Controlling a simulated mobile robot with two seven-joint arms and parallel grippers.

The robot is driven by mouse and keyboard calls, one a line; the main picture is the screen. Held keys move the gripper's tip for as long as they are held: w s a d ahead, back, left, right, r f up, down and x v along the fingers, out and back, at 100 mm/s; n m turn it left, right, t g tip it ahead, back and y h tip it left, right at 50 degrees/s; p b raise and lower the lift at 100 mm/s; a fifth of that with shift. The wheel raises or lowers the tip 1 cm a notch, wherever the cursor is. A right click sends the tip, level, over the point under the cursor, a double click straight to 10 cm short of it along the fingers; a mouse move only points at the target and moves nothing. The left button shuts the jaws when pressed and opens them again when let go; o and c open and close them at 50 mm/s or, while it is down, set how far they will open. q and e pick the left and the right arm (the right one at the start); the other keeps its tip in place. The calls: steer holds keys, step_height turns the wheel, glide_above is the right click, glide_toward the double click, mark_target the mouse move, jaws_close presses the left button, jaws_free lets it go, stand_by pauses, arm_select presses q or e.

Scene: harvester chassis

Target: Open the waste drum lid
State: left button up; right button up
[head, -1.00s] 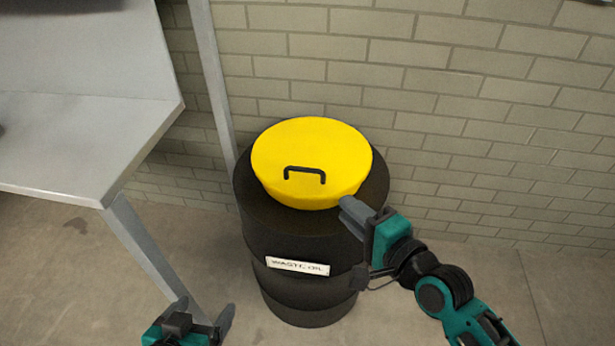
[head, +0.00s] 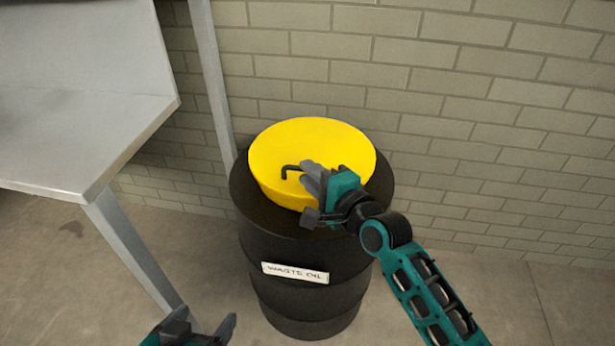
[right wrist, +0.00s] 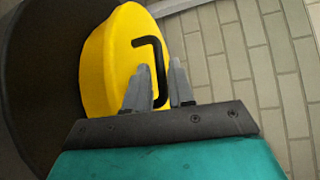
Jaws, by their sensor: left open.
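The black waste drum (head: 305,295) stands on the floor by the wall with a white label on its side. Its yellow lid (head: 318,140) lies closed on top and also shows in the right wrist view (right wrist: 100,75). A black bar handle (head: 290,169) rises from the lid. My right gripper (head: 312,178) is over the lid at the handle's right part, hiding it. In the right wrist view its fingers (right wrist: 160,85) are apart, with the handle (right wrist: 158,70) between them. My left gripper (head: 215,335) is open and empty at the bottom edge, low and left of the drum.
A grey metal table (head: 75,120) with a leg (head: 135,250) stands to the left of the drum. A brick wall (head: 480,110) is behind it. The floor (head: 540,300) to the right is clear.

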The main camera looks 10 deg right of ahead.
steer(key=shift+w+a+f, duration=0.1)
steer(key=shift+w+a, duration=0.2)
steer(key=shift+w, duration=0.25)
steer(key=shift+c, duration=0.5)
jaws_close()
